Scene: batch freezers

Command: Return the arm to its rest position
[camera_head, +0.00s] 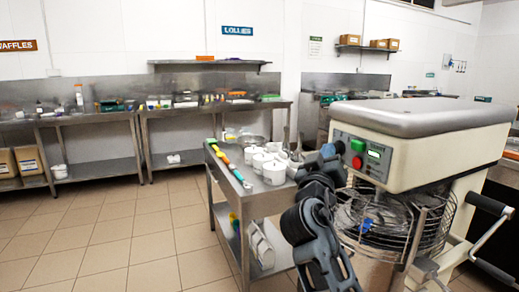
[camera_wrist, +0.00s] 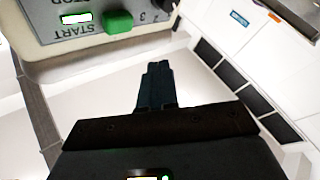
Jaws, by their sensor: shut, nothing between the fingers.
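My gripper shows in the wrist view (camera_wrist: 157,75) with its two dark fingers together and nothing between them. In the head view my dark arm rises from the bottom middle, and its end is close to the left side of the mixer's control panel (camera_head: 362,157). A green button (camera_head: 357,146) and a red button (camera_head: 357,162) are on that panel. The green button also shows in the wrist view (camera_wrist: 118,21), up and left of my fingertips and apart from them. The exact fingertips are hard to make out in the head view.
The large cream mixer (camera_head: 425,135) with a wire bowl guard (camera_head: 405,225) stands close on the right. A steel table (camera_head: 262,200) with white tubs (camera_head: 274,172) is just left of my arm. Counters line the back wall. The tiled floor at left is clear.

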